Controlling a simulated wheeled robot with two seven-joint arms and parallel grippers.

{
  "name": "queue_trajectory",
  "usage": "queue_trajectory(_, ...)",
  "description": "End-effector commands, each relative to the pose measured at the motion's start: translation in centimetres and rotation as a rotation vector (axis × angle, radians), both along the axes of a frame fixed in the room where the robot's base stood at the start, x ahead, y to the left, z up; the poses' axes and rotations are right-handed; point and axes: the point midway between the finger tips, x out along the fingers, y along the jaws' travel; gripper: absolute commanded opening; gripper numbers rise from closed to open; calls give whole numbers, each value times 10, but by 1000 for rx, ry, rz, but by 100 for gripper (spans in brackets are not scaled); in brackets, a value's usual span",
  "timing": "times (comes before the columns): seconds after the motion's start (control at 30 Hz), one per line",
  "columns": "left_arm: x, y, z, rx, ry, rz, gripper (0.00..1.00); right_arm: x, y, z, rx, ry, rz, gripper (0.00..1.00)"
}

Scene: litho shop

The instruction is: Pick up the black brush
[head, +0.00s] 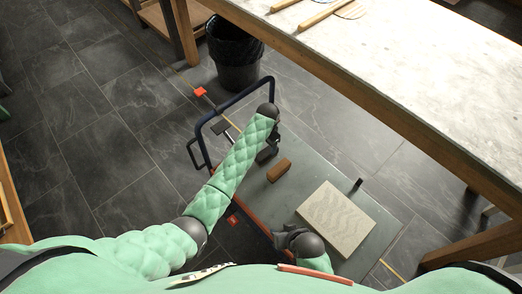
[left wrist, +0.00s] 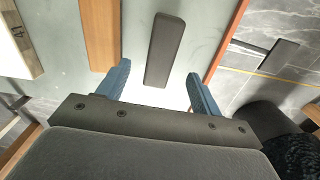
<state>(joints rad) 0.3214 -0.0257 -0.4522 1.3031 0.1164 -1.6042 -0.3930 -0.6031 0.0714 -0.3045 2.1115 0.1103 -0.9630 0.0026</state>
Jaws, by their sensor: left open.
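The black brush is a dark, long, rounded block (left wrist: 165,48) lying on the grey-green cart top in the left wrist view. My left gripper (left wrist: 158,76) is open, with its two blue fingers apart on either side of the brush's near end. Nothing is gripped, and whether a finger touches the brush cannot be told. In the head view my left gripper (head: 270,145) is over the far part of the cart, and it and my arm largely hide the brush. My right gripper (head: 290,238) is low over the cart's near edge; its fingers cannot be made out.
A brown wooden block (head: 279,170) lies close beside the brush. A pale stone slab (head: 337,217) lies farther right on the cart top (head: 300,192). A blue handle rail (head: 240,97) rises at the cart's far end. A stone-topped table (head: 400,70) stands right; a black bin (head: 235,75) stands behind.

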Motion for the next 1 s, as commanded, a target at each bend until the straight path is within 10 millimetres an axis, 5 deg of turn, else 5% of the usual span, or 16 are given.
queue_trajectory(0.7,2,-1,-73,1,1,0,65,0,1,-10,2,-8,-3,36)
queue_trajectory(1.0,2,-1,-77,0,0,0,65,0,1,-10,4,-12,-4,36)
